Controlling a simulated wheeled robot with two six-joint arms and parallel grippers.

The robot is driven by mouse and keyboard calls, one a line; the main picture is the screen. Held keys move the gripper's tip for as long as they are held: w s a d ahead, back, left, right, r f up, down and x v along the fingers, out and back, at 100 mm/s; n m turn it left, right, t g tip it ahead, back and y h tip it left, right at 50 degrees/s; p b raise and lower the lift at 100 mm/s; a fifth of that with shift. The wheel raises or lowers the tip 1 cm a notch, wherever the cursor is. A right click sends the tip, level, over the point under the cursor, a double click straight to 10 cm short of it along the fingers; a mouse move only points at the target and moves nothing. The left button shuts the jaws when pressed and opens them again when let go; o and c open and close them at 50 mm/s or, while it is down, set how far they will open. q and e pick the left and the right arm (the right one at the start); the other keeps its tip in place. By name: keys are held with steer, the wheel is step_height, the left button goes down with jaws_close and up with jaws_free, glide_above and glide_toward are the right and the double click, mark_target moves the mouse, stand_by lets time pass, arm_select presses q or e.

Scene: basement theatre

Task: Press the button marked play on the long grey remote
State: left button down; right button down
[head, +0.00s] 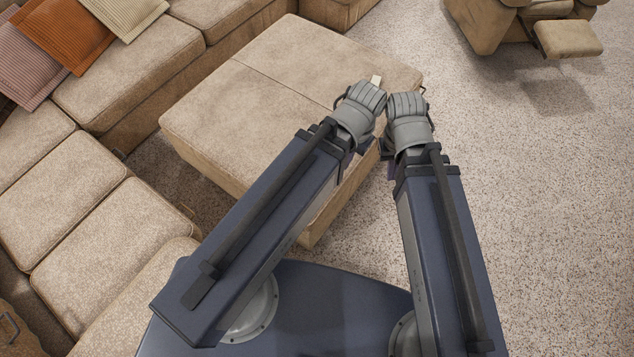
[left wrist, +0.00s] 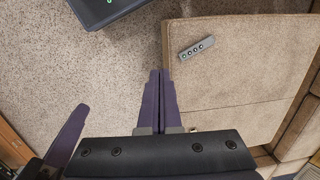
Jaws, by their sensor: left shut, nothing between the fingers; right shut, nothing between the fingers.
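A grey remote (left wrist: 196,47) lies on the tan ottoman (left wrist: 225,85) in the left wrist view, near the ottoman's edge. It has a row of several round buttons, one greenish; their marks are too small to read. In the head view the remote does not show. My left gripper (left wrist: 160,74) is shut and empty, with its purple fingertips by the ottoman's edge, apart from the remote. In the head view my left gripper (head: 362,110) hides its own fingers. My right gripper (head: 392,171) is shut and empty beside it, off the ottoman's right side; its purple finger also shows in the left wrist view (left wrist: 70,135).
A small pale object (head: 376,80) lies on the ottoman just beyond my left gripper. A sectional sofa (head: 75,220) with cushions (head: 75,30) runs along the left and back. A recliner (head: 520,25) stands at the back right. The carpet (head: 540,200) at right is clear.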

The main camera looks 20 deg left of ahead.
arm_select(q)
steer(key=w+a+f+b, duration=0.3)
steer(key=w+f+b, duration=0.1)
steer(key=f+b, duration=0.5)
steer(key=w+a+f+b, duration=0.4)
steer(key=w+f+b, duration=0.1)
steer(key=f+b, duration=0.5)
steer(key=w+a+f+h+b, duration=0.1)
steer(key=w+a+f+b, duration=0.2)
steer(key=f+b, duration=0.7)
steer(key=shift+w+a+f, duration=0.25)
steer(key=shift+w+f, duration=0.05)
steer(key=shift+w, duration=0.95)
steer(key=shift+f, duration=0.1)
step_height(320, 180, down, 14)
steer(key=b, duration=1.4)
steer(key=shift+a, duration=0.1)
